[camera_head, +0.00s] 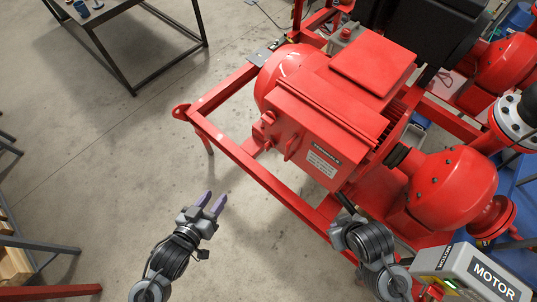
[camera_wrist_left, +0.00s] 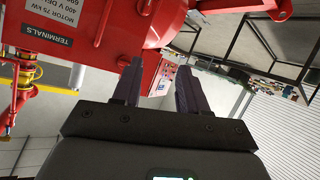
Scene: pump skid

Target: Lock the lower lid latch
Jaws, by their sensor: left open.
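The red terminal box (camera_head: 318,135) sits on the side of the red motor. Two small red latch-like parts stick out from its left side, one farther back (camera_head: 268,119) and one nearer (camera_head: 291,147). I cannot tell which is the lower latch, or how either is set. My left gripper (camera_head: 211,201) is open and empty, over the floor left of the box and apart from it. In the left wrist view its fingers (camera_wrist_left: 160,88) are spread, with the labelled box face (camera_wrist_left: 62,28) beyond at upper left. My right gripper (camera_head: 343,203) is by the box's lower right; its fingers are unclear.
The red skid frame rail (camera_head: 255,170) runs between my left gripper and the box. A grey box labelled MOTOR (camera_head: 470,274) stands at lower right. A dark-framed table (camera_head: 115,15) is at upper left. The floor (camera_head: 100,165) left of the skid is clear.

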